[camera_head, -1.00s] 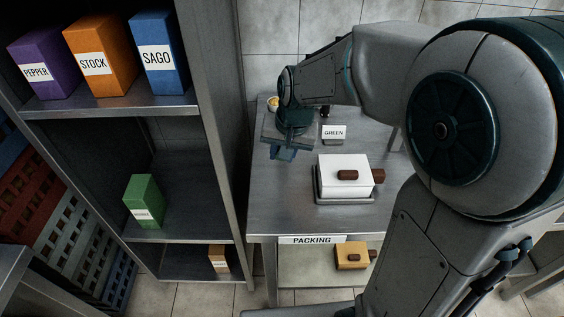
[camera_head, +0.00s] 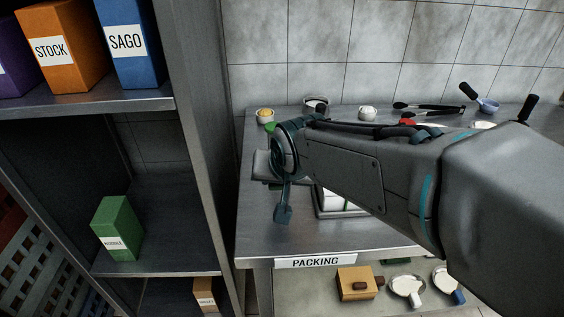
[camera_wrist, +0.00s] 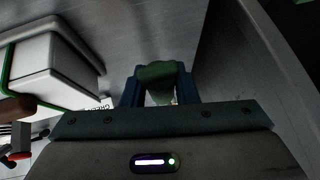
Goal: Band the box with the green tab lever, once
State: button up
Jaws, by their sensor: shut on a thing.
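My gripper (camera_wrist: 159,92) is shut on a green tab (camera_wrist: 157,71), which shows between its two blue fingers in the wrist view. In the head view my gripper (camera_head: 283,213) is low over the table, left of the box. The white box (camera_wrist: 50,72) stands to the left in the wrist view, apart from my fingers, with a green band (camera_wrist: 9,72) around it. In the head view the box (camera_head: 331,200) is mostly hidden behind my arm, and a thin green line shows on it. The rest of the lever is hidden.
The packing table (camera_head: 270,238) has bowls and tongs (camera_head: 430,107) along its back, and a red tab (camera_head: 407,122). A tan box (camera_head: 355,284) and pans sit on its lower shelf. A tall shelf unit (camera_head: 205,130) with a green carton (camera_head: 117,228) stands close on the left.

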jog(key=shift+s+f, duration=0.1)
jog(key=shift+f, duration=0.2)
jog(key=o, duration=1)
jog(key=shift+o, duration=0.2)
jog(key=shift+r, duration=0.1)
jog(key=shift+r, duration=0.2)
jog(key=p+v, duration=0.8)
jog(key=v, duration=0.5)
jog(key=shift+s, duration=0.25)
jog(key=shift+d, duration=0.15)
